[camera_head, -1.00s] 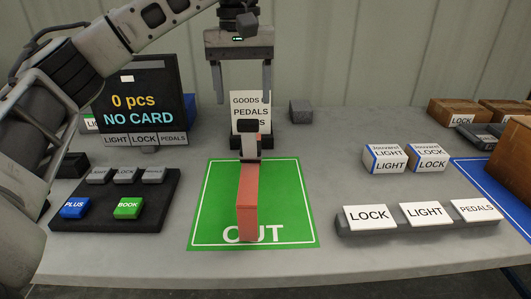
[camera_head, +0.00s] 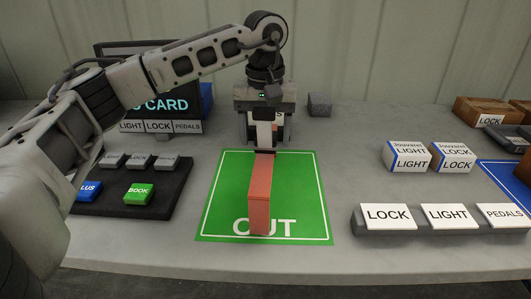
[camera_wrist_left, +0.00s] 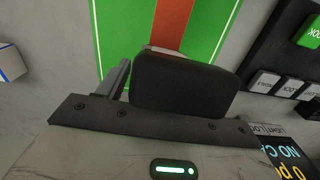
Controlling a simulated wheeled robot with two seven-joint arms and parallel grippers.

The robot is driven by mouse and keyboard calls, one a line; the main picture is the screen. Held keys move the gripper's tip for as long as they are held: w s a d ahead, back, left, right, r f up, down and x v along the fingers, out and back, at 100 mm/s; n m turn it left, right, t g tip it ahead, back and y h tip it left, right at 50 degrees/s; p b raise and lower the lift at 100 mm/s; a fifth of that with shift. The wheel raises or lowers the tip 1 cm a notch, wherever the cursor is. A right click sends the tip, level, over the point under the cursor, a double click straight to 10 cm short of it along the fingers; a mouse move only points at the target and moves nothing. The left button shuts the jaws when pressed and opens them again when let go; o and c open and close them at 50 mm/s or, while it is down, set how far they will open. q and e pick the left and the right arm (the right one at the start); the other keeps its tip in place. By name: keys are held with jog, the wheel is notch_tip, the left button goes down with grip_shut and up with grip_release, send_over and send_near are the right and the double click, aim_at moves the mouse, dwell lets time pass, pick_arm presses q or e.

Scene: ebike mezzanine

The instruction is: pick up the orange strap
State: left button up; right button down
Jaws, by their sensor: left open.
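The orange strap (camera_head: 260,190) lies on the green OUT mat (camera_head: 305,205), running from the mat's front toward its back edge. It also shows in the left wrist view (camera_wrist_left: 172,22), at the top. My left gripper (camera_head: 263,140) points down at the strap's far end, with its fingers apart. In the left wrist view, a dark rounded block (camera_wrist_left: 185,82) hides the area around the fingers, so I cannot tell whether anything touches the strap. My right gripper is not in view.
A keypad (camera_head: 130,190) and a display (camera_head: 160,103) stand left. White boxes (camera_head: 405,157) and a row of LOCK, LIGHT and PEDALS labels (camera_head: 425,216) are right. A grey cube (camera_head: 320,105) stands behind. The bare table (camera_head: 350,130) between mat and boxes is clear.

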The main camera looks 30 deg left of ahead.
pick_arm(q)
jog(key=shift+f, duration=1.45)
jog(key=shift+d, duration=0.1)
jog(key=c, duration=1.2)
jog(key=shift+r, duration=0.15)
